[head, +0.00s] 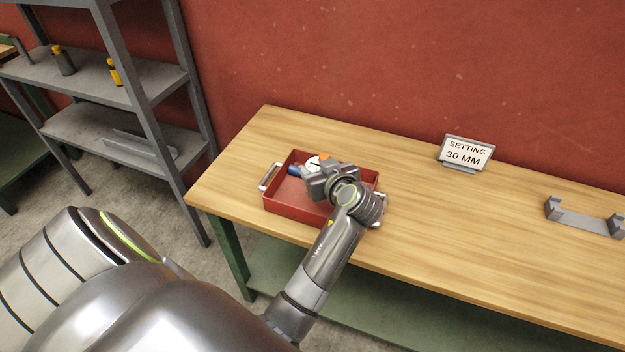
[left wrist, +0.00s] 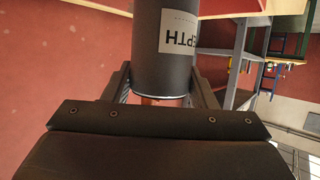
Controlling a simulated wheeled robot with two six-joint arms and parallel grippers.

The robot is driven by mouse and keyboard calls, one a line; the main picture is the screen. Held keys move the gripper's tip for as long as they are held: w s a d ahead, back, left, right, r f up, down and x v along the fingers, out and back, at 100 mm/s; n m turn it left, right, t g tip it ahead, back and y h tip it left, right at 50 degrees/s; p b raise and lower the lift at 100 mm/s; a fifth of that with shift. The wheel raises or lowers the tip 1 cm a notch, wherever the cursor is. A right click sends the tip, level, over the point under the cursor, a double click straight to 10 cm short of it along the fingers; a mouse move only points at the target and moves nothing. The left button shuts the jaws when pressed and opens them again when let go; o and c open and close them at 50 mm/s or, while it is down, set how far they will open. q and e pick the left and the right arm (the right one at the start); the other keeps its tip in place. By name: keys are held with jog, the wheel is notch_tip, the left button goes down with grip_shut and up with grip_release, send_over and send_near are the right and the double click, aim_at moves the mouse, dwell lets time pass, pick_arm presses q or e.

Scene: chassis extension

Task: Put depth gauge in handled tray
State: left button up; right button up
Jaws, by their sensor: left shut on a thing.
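The depth gauge (left wrist: 175,50) is a dark cylinder with a pale label whose letters, ending in "EPTH", read upside down in the left wrist view. My left gripper (head: 322,182) is shut on it, with one finger on each side of the cylinder. In the head view the gripper is over the red handled tray (head: 292,211), which stands on the wooden bench with pale handles at its ends. The gripper and wrist cover part of the tray, and I cannot make out the gauge clearly there. My right gripper is not in view.
A white round piece (head: 315,163), an orange piece (head: 324,156) and a blue piece (head: 294,170) show by the gripper at the tray. A "SETTING 30 MM" sign (head: 466,153) and a grey bracket (head: 585,222) stand right on the bench (head: 480,240). Grey shelving (head: 95,80) is left.

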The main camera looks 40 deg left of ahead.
pick_arm(q)
jog(key=shift+d+f, duration=0.2)
jog(key=shift+f, duration=0.7)
jog(key=f, duration=0.3)
jog(key=shift+a+f, duration=0.15)
jog(key=shift+a, duration=0.1)
jog(key=shift+f, duration=0.45)
jog(key=o, duration=1)
jog(key=shift+o, duration=0.2)
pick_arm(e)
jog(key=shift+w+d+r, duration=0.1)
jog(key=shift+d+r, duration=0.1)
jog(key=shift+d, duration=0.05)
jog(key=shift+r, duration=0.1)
